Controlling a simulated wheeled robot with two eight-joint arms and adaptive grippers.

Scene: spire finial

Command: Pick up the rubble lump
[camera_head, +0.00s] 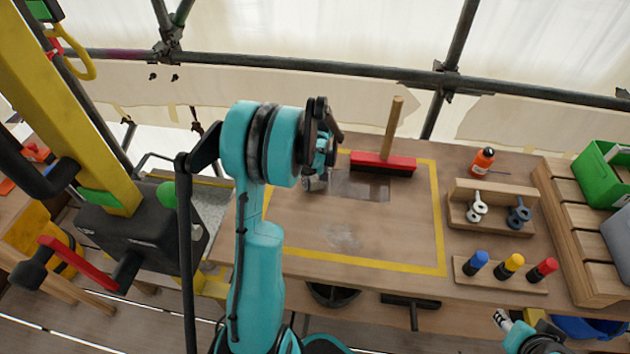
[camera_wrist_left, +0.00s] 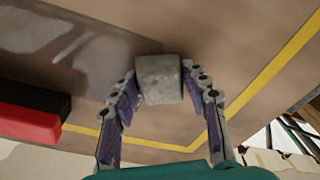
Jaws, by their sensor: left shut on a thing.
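The rubble lump (camera_wrist_left: 160,79) is a small grey block in the left wrist view, between the fingertips of my left gripper (camera_wrist_left: 160,88). The fingers are shut on its two sides. In the head view my left gripper (camera_head: 320,172) is over the left back part of the yellow-outlined area, and the lump is mostly hidden by it. Whether the lump touches the table is hard to tell. My right gripper (camera_head: 502,320) shows only partly at the bottom right, away from the lump, and its opening is unclear.
A red brush (camera_head: 383,163) with a wooden handle stands right of my left gripper. A rack with eye bolts (camera_head: 490,207), coloured plugs (camera_head: 511,265) and an orange bottle (camera_head: 482,161) stand at the right. The outlined middle of the wooden table (camera_head: 400,235) is mostly clear.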

